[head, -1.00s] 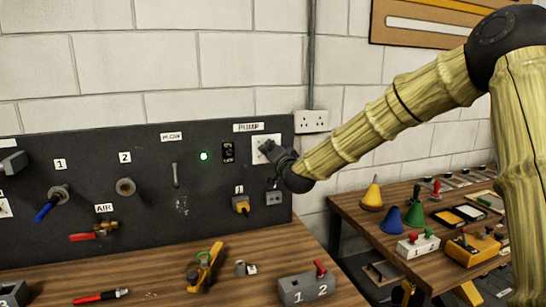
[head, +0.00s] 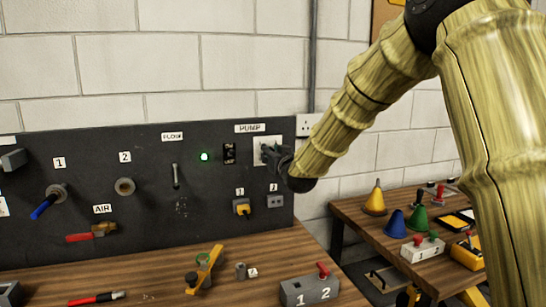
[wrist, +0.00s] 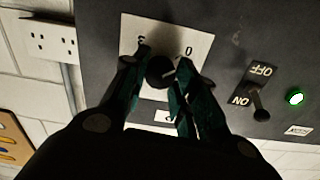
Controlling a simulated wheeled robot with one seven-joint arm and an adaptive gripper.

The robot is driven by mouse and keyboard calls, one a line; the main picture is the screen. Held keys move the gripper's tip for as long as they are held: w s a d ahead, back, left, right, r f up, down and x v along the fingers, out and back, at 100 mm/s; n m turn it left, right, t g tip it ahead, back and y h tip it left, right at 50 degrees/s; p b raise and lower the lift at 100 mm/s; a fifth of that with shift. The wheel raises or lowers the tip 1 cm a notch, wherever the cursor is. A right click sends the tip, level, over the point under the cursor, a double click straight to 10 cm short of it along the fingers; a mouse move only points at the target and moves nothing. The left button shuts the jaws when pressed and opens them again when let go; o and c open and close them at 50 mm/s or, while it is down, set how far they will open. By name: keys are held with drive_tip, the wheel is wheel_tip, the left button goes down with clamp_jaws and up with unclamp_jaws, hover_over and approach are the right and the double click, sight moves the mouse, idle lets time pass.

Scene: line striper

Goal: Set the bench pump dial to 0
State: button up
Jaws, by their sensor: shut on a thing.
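The pump dial is a dark round knob (wrist: 160,72) on a white plate (wrist: 195,45) in the wrist view. The digits 3 and 0 show on the plate's upper part, with 0 to the right of the knob there. My gripper (wrist: 161,66) is shut on the knob, one finger on each side. The fingers hide part of the plate, and I cannot tell which digit the knob points to. In the head view my gripper (head: 267,152) is at the white plate (head: 263,140) under the PUMP label (head: 249,128).
An ON/OFF switch (wrist: 259,98) and a lit green lamp (wrist: 295,97) are beside the dial plate. A wall socket (head: 303,126) is right of the dark panel (head: 90,165).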

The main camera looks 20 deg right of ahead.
drive_tip(key=shift+n, duration=0.6)
drive_tip(key=shift+c, duration=0.2)
drive_tip(key=o, duration=1.1)
drive_tip(key=shift+c, duration=0.2)
drive_tip(key=s, duration=1.2)
drive_tip(key=shift+d, duration=0.2)
